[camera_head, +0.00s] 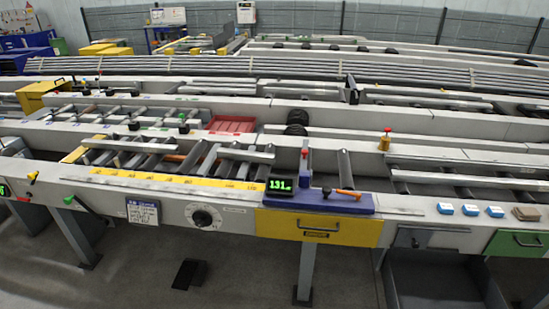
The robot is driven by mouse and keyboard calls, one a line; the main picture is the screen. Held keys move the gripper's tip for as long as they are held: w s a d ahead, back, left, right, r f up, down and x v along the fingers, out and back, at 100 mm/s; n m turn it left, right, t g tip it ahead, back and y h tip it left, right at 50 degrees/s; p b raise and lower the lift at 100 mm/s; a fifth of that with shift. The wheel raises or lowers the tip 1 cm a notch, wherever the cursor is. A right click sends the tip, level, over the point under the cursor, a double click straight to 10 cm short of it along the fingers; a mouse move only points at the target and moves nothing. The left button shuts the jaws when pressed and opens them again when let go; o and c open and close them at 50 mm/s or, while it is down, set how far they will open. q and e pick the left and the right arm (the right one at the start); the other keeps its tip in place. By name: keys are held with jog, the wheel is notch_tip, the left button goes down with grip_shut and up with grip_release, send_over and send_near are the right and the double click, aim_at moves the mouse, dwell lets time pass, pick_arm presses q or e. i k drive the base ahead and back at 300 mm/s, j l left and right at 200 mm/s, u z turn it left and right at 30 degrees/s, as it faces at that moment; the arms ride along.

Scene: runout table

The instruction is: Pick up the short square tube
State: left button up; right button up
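Several grey tubes lie across the rollers of the runout table (330,228). A short light-grey bar (247,154), which looks like a square tube, lies across the rollers left of the digital readout. A longer pale bar (130,145) lies to its left, and another long bar (465,181) lies on the right section. Their cross-sections are too small to tell for certain. Neither my left nor my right gripper is in view.
A blue tray (335,204) with an orange-handled tool (347,193) and a digital readout (281,186) sits on the front rail, above a yellow drawer (275,226). Blue-and-white boxes (470,210) stand at right. A red bin (232,124) sits behind. A black pedal (189,274) lies on the floor.

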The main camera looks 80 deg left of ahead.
aim_at(225, 153)
jog(key=u, duration=3.15)
jog(key=i+j+z, duration=0.15)
jog(key=z, duration=0.8)
jog(key=i+j+z, duration=0.25)
jog(key=j, duration=0.25)
jog(key=j+z, duration=0.25)
jog(key=j, duration=0.25)
jog(key=i+j+z, duration=0.1)
jog(key=j+z, duration=0.2)
jog(key=j, duration=0.25)
jog(key=i+j, duration=0.1)
jog(key=j, duration=1.35)
jog(key=i+z, duration=0.05)
